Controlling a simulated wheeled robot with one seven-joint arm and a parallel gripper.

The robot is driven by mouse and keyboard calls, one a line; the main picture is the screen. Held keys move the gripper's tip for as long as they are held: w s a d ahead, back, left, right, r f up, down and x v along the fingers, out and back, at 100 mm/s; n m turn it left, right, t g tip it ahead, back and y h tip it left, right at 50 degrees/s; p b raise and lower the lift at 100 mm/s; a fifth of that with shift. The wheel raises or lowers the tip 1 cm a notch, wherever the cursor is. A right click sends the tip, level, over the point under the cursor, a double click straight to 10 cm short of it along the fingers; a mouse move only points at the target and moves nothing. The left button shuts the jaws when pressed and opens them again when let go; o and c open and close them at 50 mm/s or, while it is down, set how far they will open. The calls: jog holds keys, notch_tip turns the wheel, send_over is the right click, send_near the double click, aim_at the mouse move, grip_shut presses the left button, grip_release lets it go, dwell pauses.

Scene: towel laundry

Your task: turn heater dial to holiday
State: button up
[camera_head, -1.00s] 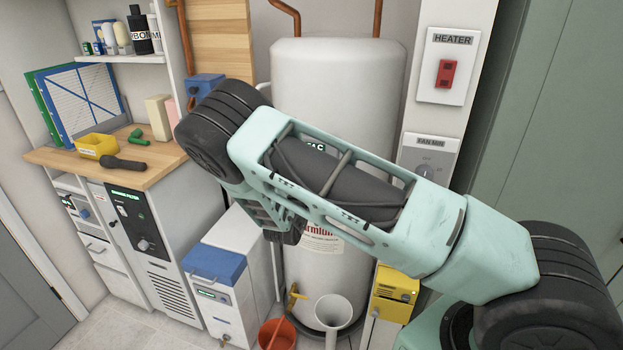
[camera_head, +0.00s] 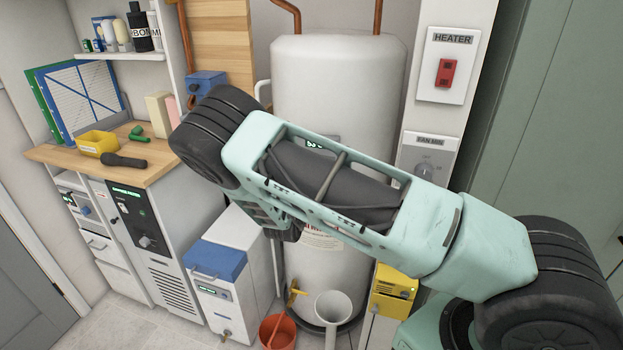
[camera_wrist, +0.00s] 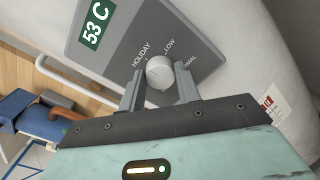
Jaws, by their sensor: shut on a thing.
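The heater dial (camera_wrist: 159,70) is a round, light grey knob on a grey panel (camera_wrist: 108,28) in the wrist view. The panel carries a green "53 C" display and the labels HOLIDAY, LOW and a partly covered one ending in "MAL". My gripper (camera_wrist: 159,78) is shut on the dial, one finger on each side. I cannot tell exactly which label the dial points to. In the head view the panel is on the white tank (camera_head: 338,80), mostly hidden behind my arm; the dial and fingertips are hidden there.
A HEATER switch plate (camera_head: 447,65) with a red rocker and a fan dial panel (camera_head: 428,155) are on the right pillar. A blue-topped white unit (camera_head: 215,262), an orange bucket (camera_head: 277,332) and a yellow box (camera_head: 395,290) stand low around the tank.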

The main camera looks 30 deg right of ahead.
jog(key=o, duration=1)
jog(key=b+v, duration=0.3)
jog(key=v, duration=1.4)
jog(key=shift+s+a+f, duration=0.1)
jog(key=shift+s+a, duration=0.05)
jog(key=shift+a, duration=0.05)
